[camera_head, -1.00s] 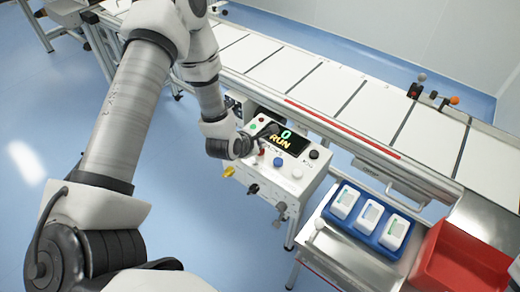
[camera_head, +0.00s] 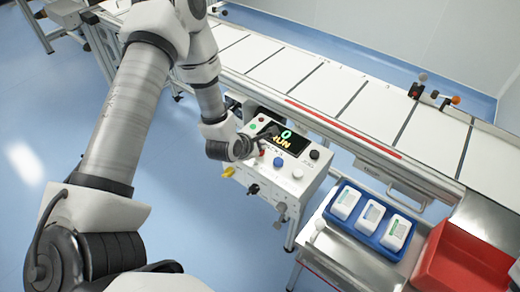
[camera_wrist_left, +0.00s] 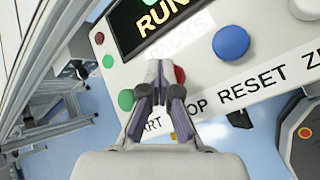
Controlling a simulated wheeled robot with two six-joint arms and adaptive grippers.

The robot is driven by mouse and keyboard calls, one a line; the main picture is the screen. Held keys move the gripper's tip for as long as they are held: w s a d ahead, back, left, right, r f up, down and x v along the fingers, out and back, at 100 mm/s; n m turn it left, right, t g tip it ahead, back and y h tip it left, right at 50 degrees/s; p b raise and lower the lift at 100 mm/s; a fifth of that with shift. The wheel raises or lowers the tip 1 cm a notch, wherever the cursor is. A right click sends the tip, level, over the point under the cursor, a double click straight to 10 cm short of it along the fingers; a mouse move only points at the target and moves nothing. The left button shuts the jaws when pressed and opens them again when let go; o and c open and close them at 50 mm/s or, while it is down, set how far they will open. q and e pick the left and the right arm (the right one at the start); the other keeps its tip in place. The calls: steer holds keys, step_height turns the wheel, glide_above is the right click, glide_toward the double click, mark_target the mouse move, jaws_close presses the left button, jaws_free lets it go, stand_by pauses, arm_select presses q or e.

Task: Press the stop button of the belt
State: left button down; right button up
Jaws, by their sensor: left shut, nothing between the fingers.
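In the left wrist view, the red button (camera_wrist_left: 180,75) sits between a green button (camera_wrist_left: 126,99) and a blue button (camera_wrist_left: 231,42). The label below red reads "OP", its start hidden by a finger. My left gripper (camera_wrist_left: 160,66) is shut and empty, its tips over the panel just left of the red button and partly covering it. Contact cannot be told. It also shows in the head view (camera_head: 268,133).
The belt (camera_head: 350,95) runs behind the box. A blue tray (camera_head: 338,222) with white devices and a red bin (camera_head: 462,262) stand to the right. A white button (camera_wrist_left: 306,8) lies beyond the blue one. A red and yellow button (camera_wrist_left: 304,134) shows at the lower right.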

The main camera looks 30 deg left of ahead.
arm_select(q)
steer(key=shift+f, duration=0.2)
steer(key=shift+r, duration=0.1)
steer(key=shift+r+p, duration=0.45)
steer(key=shift+r, duration=0.55)
steer(key=shift+r+p, duration=1.65)
steer(key=shift+r, duration=0.85)
